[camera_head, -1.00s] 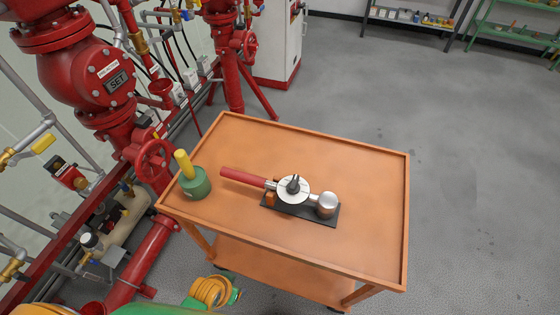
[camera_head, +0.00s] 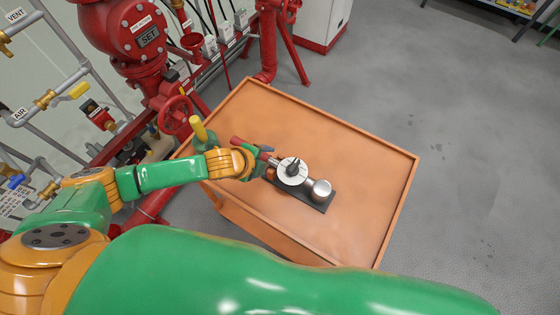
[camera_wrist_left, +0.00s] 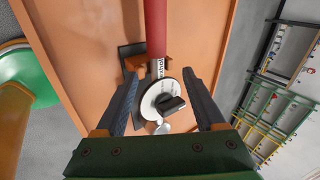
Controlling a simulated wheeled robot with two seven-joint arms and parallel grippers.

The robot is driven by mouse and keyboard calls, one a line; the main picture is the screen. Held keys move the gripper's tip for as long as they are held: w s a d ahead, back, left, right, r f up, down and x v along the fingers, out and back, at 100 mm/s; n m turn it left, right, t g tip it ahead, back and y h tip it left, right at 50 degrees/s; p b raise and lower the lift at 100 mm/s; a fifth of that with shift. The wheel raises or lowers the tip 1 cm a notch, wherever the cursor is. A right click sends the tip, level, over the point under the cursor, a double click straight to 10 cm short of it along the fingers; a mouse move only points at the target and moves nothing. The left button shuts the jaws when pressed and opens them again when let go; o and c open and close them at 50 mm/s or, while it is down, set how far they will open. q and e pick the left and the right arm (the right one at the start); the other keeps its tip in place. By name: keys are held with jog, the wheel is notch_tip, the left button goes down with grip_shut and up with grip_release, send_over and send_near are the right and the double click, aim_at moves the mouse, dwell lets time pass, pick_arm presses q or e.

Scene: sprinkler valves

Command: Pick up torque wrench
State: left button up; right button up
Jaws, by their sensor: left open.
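The torque wrench lies on the orange cart top (camera_head: 350,145), resting on a black holder (camera_head: 318,202). It has a red handle (camera_head: 237,141), a round white dial (camera_head: 292,171) and a silver round end. My left gripper (camera_head: 262,153) is over the wrench between handle and dial, partly hiding the handle. In the left wrist view the open fingers (camera_wrist_left: 160,75) stand on either side of the wrench's neck and dial (camera_wrist_left: 158,100). The red handle (camera_wrist_left: 156,28) runs away beyond the fingertips. Nothing is held. My right gripper is out of view.
Red pipes and valves (camera_head: 140,38) stand left of the cart. The cart's right side is clear.

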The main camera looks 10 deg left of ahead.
aim_at(265, 160)
pick_arm(q)
jog(key=shift+w+a+f+m+y, duration=0.35)
jog(key=shift+w+a+f, duration=0.25)
jog(key=shift+w+a, duration=0.35)
jog(key=f, duration=0.1)
jog(key=w+d+f, duration=0.1)
jog(key=f, duration=0.2)
jog(key=shift+w+d+f, duration=0.2)
jog(key=shift+w+f, duration=0.05)
jog(key=shift+w+d+f, duration=0.2)
jog(key=shift+w+f, duration=0.15)
jog(key=shift+s, duration=0.1)
grip_shut()
